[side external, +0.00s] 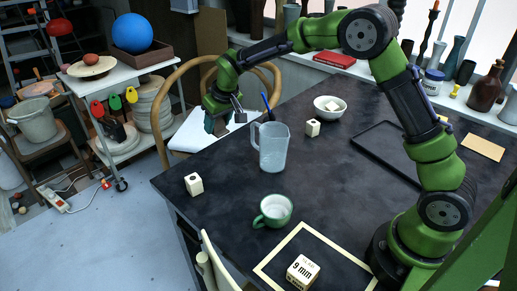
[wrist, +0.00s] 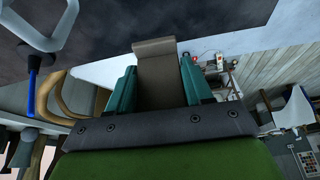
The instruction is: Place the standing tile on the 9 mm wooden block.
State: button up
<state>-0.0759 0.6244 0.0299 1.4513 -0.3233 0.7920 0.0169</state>
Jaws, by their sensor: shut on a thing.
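My gripper (wrist: 157,72) is shut on a flat grey-brown tile (wrist: 155,62), which sticks out past the teal fingers in the wrist view. In the side view my gripper (side external: 222,119) is in the air by the far left edge of the table, left of the jug; the tile is too small there to make out clearly. The 9 mm wooden block (side external: 302,272) is on the table's near side, at the near edge of a pale square outline (side external: 291,232), far from my gripper. Its top looks bare.
A clear jug (side external: 273,147) stands between my gripper and the block, with a green cup (side external: 273,211) nearer. Other wooden blocks stand at the left (side external: 193,184) and by the white bowl (side external: 331,105). A dark tray (side external: 392,152) lies at right. The table's middle is clear.

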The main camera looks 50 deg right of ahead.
jog(key=s+a+r+n+g+y, duration=0.1)
jog(key=s+a+n+y, duration=0.2)
jog(key=s+a+n, duration=0.8)
jog(key=n+g+h, duration=0.3)
jog(key=n+g, duration=0.5)
jog(key=n, duration=1.8)
send_over(313, 276)
jog(key=w, duration=0.2)
jog(key=shift+s+f, duration=0.2)
jog(key=shift+f, duration=3.35)
jog(key=o, duration=1)
jog(key=shift+f, duration=0.1)
